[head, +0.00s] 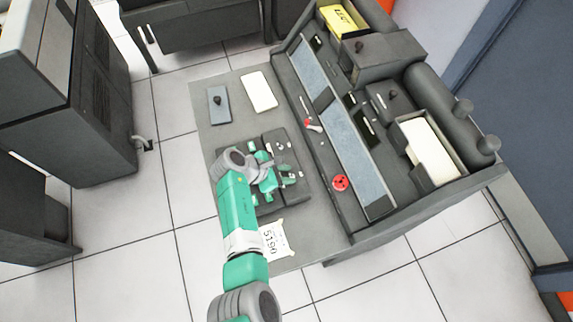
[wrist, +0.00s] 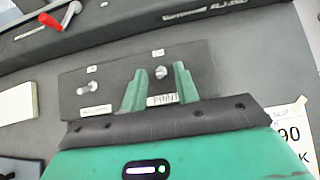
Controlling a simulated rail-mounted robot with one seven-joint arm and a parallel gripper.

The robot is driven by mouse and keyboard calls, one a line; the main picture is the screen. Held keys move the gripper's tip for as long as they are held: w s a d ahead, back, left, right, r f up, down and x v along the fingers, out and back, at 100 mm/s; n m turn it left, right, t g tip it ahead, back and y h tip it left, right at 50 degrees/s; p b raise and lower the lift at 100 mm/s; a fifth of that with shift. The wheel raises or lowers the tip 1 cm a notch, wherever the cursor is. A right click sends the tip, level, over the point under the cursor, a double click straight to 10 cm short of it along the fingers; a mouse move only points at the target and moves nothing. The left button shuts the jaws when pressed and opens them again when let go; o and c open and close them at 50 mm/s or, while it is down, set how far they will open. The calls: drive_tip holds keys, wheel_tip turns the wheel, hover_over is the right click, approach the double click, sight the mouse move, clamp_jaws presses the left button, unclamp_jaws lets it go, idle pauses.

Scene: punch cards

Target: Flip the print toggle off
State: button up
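A dark toggle panel (wrist: 117,84) lies on the grey desk and carries two small metal toggles. The print toggle (wrist: 160,72) is on the right in the wrist view, above a label (wrist: 163,100) that seems to read PRINT. The other toggle (wrist: 88,88) is on the left. My gripper (wrist: 159,69) is open, with one green finger on each side of the print toggle; I cannot tell whether either touches it. In the head view my gripper (head: 268,178) is over the keyboard-like dark unit (head: 294,180) and hides part of it.
A white card (head: 259,92) and a blue-grey block with a knob (head: 219,104) lie farther back on the desk. A paper marked 5190 (head: 272,240) lies near the front. The console has a red-handled lever (head: 312,125) and a red knob (head: 340,183).

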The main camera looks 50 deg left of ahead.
drive_tip(key=p+v, duration=0.2)
drive_tip(key=v, duration=0.5)
drive_tip(key=shift+s+r, duration=0.1)
